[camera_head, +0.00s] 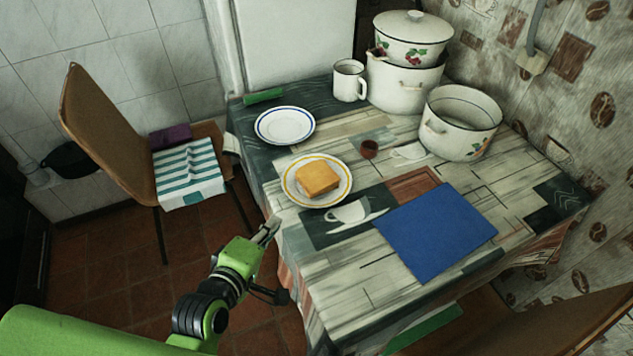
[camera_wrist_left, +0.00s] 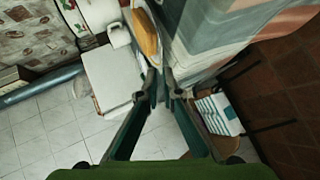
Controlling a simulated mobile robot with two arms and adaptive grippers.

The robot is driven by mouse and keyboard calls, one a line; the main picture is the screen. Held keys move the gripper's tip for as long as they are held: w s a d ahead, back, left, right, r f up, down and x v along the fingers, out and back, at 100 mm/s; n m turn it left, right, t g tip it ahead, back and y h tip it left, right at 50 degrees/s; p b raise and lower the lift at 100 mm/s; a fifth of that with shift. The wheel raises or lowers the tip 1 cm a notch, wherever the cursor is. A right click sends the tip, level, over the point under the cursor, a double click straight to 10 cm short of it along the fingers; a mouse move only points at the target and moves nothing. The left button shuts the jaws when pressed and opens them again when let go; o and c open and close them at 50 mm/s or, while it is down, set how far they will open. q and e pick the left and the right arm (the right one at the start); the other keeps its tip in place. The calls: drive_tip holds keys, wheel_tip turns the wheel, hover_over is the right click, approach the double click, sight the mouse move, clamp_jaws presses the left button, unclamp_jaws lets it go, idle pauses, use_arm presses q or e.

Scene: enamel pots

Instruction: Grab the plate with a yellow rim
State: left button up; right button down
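The plate with a yellow rim (camera_head: 294,192) lies flat on the table's left side and carries a square slice of bread (camera_head: 317,178). My left gripper (camera_head: 269,230) is just off the table's left edge, to the lower left of the plate and apart from it. In the left wrist view its fingers (camera_wrist_left: 160,78) have a narrow gap between their tips and hold nothing. My right gripper is not in view.
A blue-rimmed plate (camera_head: 285,125) lies behind the yellow-rimmed one. A white mug (camera_head: 349,81), an enamel pot (camera_head: 462,123) and stacked pots (camera_head: 405,85) stand at the back. A blue mat (camera_head: 435,229) lies at the right front. A chair (camera_head: 105,130) stands left of the table.

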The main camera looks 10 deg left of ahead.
sight(294, 199)
use_arm(q)
drive_tip(key=x, duration=1.2)
drive_tip(key=shift+a+f, duration=0.1)
drive_tip(key=shift+f, duration=0.05)
clamp_jaws()
